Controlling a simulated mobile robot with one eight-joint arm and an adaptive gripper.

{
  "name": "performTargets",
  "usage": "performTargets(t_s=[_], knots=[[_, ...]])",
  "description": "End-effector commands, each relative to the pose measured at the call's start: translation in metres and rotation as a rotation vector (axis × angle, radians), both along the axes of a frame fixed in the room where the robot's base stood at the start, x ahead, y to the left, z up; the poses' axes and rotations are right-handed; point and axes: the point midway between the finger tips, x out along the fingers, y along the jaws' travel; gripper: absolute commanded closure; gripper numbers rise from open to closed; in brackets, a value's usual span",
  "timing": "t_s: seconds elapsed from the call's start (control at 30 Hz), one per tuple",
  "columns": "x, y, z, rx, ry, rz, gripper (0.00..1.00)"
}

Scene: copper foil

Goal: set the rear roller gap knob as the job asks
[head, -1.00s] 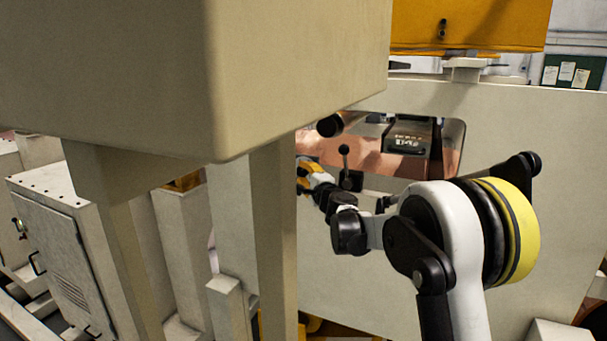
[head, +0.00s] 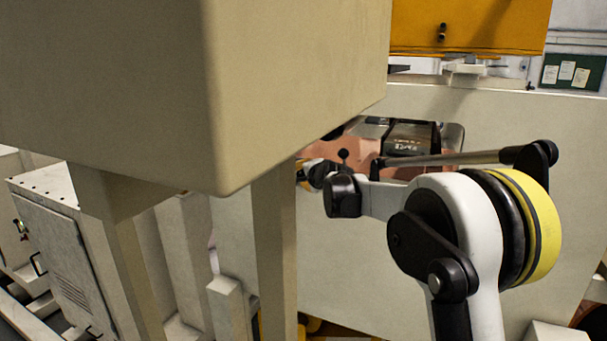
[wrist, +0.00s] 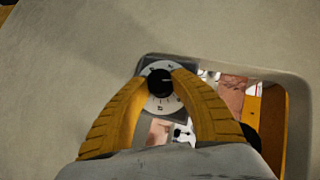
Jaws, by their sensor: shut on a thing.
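The roller gap knob (wrist: 160,83) is a black round knob in the middle of a white dial (wrist: 159,104) with dark marks around it, in the wrist view. My gripper (wrist: 160,80) has its two yellow fingers closed on either side of the knob. The dial's marks are too small to read, and the fingers cover parts of its sides. In the head view my gripper (head: 307,172) shows only in part, beside the beige post, and the knob is hidden there.
A beige panel (head: 520,190) has a window opening with copper-coloured foil (head: 355,150) and a dark unit (head: 410,137) inside. A large beige box (head: 290,100) on posts (head: 275,250) stands close on the left. A grey cabinet (head: 60,250) is at the far left.

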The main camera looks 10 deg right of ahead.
Motion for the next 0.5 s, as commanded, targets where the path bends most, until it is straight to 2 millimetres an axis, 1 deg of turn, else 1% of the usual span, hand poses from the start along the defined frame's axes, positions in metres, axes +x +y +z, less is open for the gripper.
performTargets(t_s=[0.03, 0.3, 0.5], knots=[[0.0012, 0.0009, 0.0051, -0.036, 0.023, 0.0, 1.0], [0.0021, 0.0021, 0.0062, -0.23, 0.161, 0.0, 1.0], [0.0027, 0.0031, 0.0056, -0.339, 0.24, 0.0, 1.0]])
